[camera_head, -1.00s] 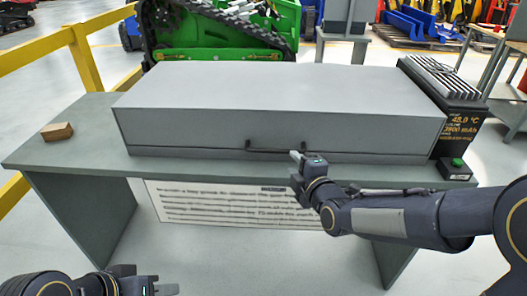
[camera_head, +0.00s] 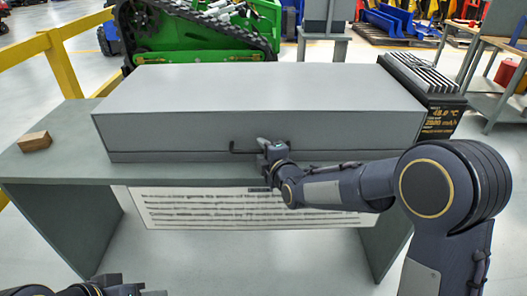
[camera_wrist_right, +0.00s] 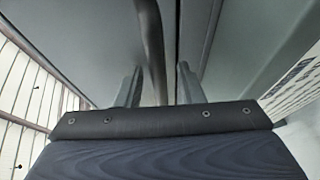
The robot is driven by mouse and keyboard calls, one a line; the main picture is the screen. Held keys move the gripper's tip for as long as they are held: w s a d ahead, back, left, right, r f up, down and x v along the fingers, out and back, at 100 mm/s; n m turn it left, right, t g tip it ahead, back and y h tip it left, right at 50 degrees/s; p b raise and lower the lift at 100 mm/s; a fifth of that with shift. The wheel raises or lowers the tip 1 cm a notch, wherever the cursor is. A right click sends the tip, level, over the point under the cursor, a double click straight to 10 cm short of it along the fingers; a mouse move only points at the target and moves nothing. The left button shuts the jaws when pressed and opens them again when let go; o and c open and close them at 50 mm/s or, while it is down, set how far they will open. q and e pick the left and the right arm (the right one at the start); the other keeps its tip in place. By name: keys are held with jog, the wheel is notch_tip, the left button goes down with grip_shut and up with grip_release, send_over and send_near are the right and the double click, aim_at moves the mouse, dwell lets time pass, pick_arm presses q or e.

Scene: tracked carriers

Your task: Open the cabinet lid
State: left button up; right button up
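The grey cabinet (camera_head: 180,128) is a long flat box on a table, and its lid (camera_head: 260,88) lies closed. A dark bar handle (camera_head: 240,151) runs along its front; its right part is hidden behind my right gripper (camera_head: 268,147). In the right wrist view, the handle (camera_wrist_right: 152,50) passes between the two spread fingers of the right gripper (camera_wrist_right: 158,88), nearer the left finger. A gap shows on the right side; contact on the left is unclear. My left gripper (camera_head: 148,292) is at the bottom left edge, mostly cut off, away from the cabinet.
The table (camera_head: 60,165) has a small wooden block (camera_head: 34,141) at its left end. A dark finned unit with a display (camera_head: 438,118) stands close to the cabinet's right end. A printed sign (camera_head: 200,212) hangs below the table front. A yellow railing (camera_head: 62,68) is at left.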

grip_shut()
